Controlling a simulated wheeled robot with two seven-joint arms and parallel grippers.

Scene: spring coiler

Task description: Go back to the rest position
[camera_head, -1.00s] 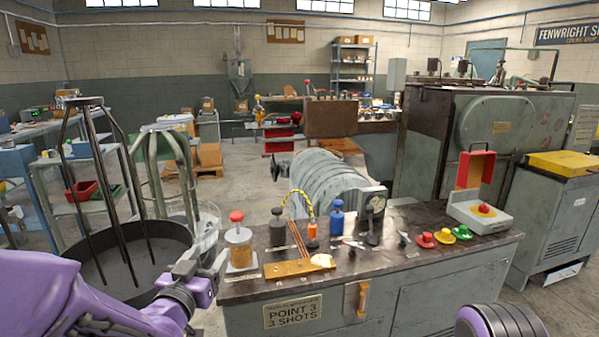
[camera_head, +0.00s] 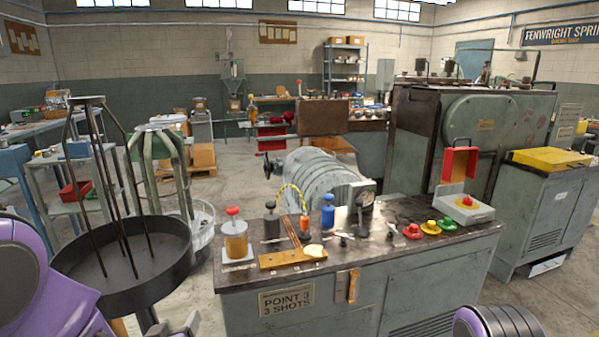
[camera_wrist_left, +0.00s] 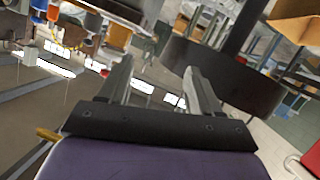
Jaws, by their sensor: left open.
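My left arm comes in at the lower left of the head view. Its gripper (camera_head: 188,325) shows only in part at the bottom edge, left of the grey bench. In the left wrist view both fingers of this gripper (camera_wrist_left: 160,88) stand apart with nothing between them. Part of my right arm shows at the lower right of the head view, but its gripper is out of the frame.
A black round pan (camera_head: 140,275) with upright rods stands close to my left arm. Open floor (camera_head: 235,165) lies behind.

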